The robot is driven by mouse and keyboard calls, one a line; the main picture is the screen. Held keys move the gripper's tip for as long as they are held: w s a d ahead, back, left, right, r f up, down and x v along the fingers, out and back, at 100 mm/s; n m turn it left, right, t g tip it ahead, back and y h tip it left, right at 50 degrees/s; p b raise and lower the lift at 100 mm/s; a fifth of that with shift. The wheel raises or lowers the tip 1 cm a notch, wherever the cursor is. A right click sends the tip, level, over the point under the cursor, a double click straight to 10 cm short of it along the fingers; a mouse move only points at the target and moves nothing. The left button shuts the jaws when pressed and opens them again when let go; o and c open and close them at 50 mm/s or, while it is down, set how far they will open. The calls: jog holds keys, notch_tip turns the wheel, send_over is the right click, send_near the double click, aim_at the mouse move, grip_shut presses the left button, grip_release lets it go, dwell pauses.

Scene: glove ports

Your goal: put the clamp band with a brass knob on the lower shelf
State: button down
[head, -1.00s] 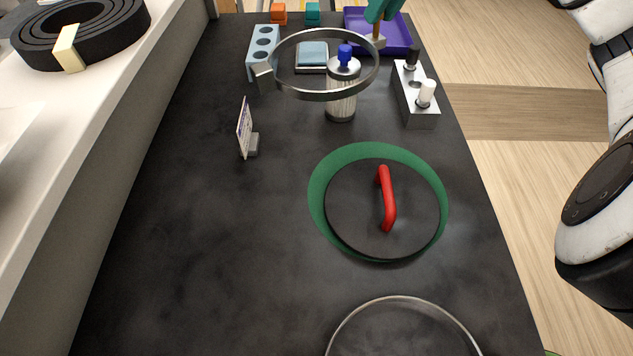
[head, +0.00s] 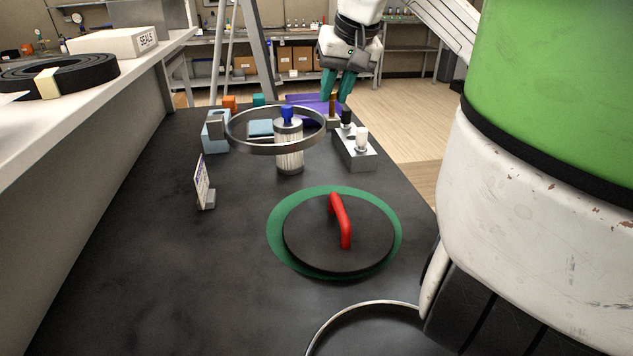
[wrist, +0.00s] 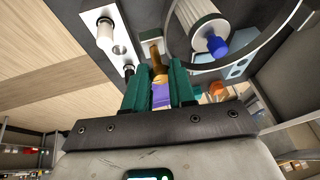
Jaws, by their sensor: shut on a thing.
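The clamp band (head: 272,147) is a grey metal ring with a brass knob (head: 333,105) on its right side and a grey block on its left. My gripper (head: 337,88), with teal fingers, is shut on the knob; the wrist view shows the brass knob (wrist: 157,56) between the fingers. The band looks roughly level above the dark bench. A ribbed metal cylinder with a blue top (head: 288,150) shows through the ring; I cannot tell whether the band is around it or above it. I cannot make out which surface is the lower shelf.
A black lid with a red handle (head: 300,235) lies on a green disc. A second thin ring (head: 350,312) is at the front. A metal block with knobs (head: 355,155), a small card (head: 202,185) and a purple tray stand nearby. A white ledge (head: 120,95) runs along the left.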

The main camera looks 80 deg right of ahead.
notch_tip(320, 180, down, 10)
jog(key=shift+r+b, duration=0.25)
jog(key=shift+b, duration=0.2)
jog(key=c, duration=0.9)
grip_release()
jog(key=shift+c, duration=0.2)
